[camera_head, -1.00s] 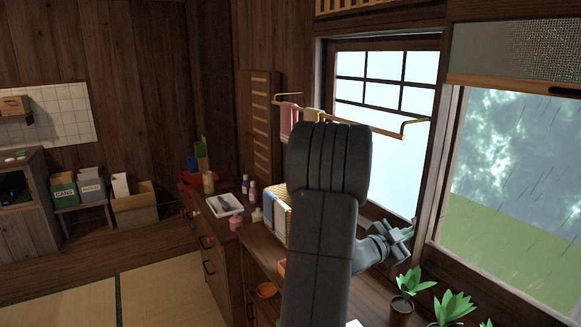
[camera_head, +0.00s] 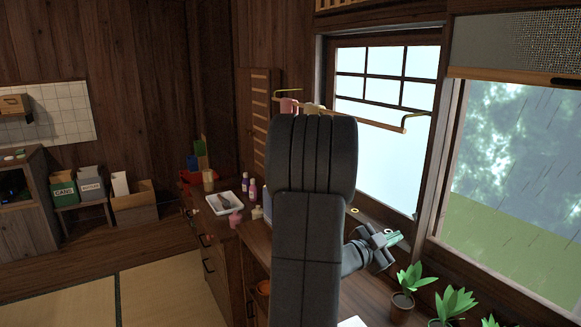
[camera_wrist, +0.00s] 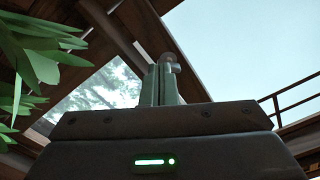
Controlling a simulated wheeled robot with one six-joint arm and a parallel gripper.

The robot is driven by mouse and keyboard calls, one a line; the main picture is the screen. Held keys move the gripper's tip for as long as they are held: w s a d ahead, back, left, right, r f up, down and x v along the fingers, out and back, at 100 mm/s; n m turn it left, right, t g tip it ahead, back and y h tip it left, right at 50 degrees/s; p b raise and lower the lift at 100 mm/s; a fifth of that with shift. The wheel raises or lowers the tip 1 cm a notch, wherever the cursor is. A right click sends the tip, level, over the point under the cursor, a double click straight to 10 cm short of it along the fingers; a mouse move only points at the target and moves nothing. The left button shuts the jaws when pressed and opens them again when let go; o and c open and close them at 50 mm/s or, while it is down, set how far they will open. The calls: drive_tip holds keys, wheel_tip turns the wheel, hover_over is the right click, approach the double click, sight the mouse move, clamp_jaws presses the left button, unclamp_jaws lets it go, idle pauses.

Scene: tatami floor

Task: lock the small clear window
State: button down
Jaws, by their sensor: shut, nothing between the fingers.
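A clear window (camera_head: 515,175) with rain, trees and grass behind it is at the right in the head view; it also shows in the wrist view (camera_wrist: 100,88). Left of it, past a dark wooden post, is a pale window (camera_head: 385,150) with crossbars near its top, also in the wrist view (camera_wrist: 235,45). I cannot make out a lock on either. My gripper (camera_head: 396,239) is shut and empty, in front of the lower frame near the post. In the wrist view its pale green fingers (camera_wrist: 162,80) are together, pointing up towards the frame; contact cannot be told.
Potted plants (camera_head: 408,285) stand on the counter just below and right of my gripper; leaves (camera_wrist: 35,60) show close in the wrist view. A towel rail (camera_head: 375,125) crosses the pale window. A white tray (camera_head: 224,203) and bottles stand farther left. My arm hides part of the counter.

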drive_tip(key=shift+a+f+b, duration=0.1)
drive_tip(key=shift+a+b, duration=0.1)
drive_tip(key=shift+b, duration=0.1)
drive_tip(key=w+d+r+b, duration=0.1)
drive_tip(key=w+d+b, duration=0.3)
drive_tip(key=w, duration=0.1)
idle(1.0)
drive_tip(key=shift+s+d+r, duration=0.3)
drive_tip(key=shift+s+r, duration=0.1)
drive_tip(key=shift+s, duration=0.05)
idle(0.9)
drive_tip(key=shift+s+d+f, duration=0.15)
drive_tip(key=shift+s+f, duration=0.05)
drive_tip(key=shift+f, duration=0.05)
idle(0.5)
drive_tip(key=shift+s+d+f+p, duration=0.2)
drive_tip(key=shift+s+p, duration=0.1)
drive_tip(key=shift+s, duration=0.1)
